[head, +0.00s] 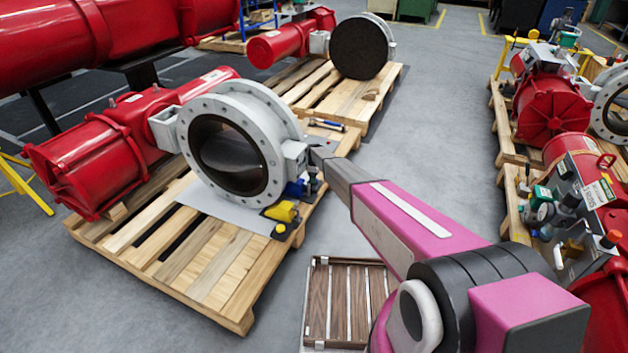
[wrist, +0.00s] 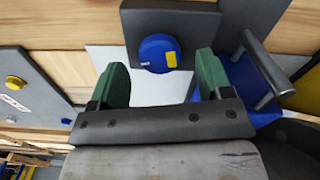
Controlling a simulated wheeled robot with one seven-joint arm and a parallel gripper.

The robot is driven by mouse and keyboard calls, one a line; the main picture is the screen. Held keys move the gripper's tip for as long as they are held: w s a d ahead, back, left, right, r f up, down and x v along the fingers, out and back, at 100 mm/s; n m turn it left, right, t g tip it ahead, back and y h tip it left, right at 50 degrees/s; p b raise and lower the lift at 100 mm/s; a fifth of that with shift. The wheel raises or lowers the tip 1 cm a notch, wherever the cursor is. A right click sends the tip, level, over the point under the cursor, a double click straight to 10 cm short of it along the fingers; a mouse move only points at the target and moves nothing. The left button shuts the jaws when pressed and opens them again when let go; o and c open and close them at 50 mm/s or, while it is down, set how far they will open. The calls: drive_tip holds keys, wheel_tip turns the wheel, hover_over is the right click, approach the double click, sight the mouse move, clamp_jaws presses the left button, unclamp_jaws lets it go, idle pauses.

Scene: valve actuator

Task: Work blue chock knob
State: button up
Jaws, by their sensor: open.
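A round blue knob (wrist: 156,52) with a yellow mark on its face sits on a dark grey plate (wrist: 160,18) in the wrist view. My gripper (wrist: 162,62) has two green fingers, open and apart, one on each side of the knob's near edge. Nothing is held. Whether the fingers touch the knob I cannot tell. A blue chock (wrist: 240,92) with a grey bar handle is right of the right finger. In the head view the blue chock (head: 297,188) stands beside the big grey valve, and my gripper (head: 318,150) is just above it. The knob is not clear there.
The grey valve (head: 262,115) with its red actuator (head: 95,165) stands on a wooden pallet (head: 190,275). A yellow chock (head: 282,211) lies close by. Another grey plate with a yellow button (wrist: 15,82) is at left.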

drive_tip(key=shift+f, duration=0.95)
drive_tip(key=c, duration=0.9)
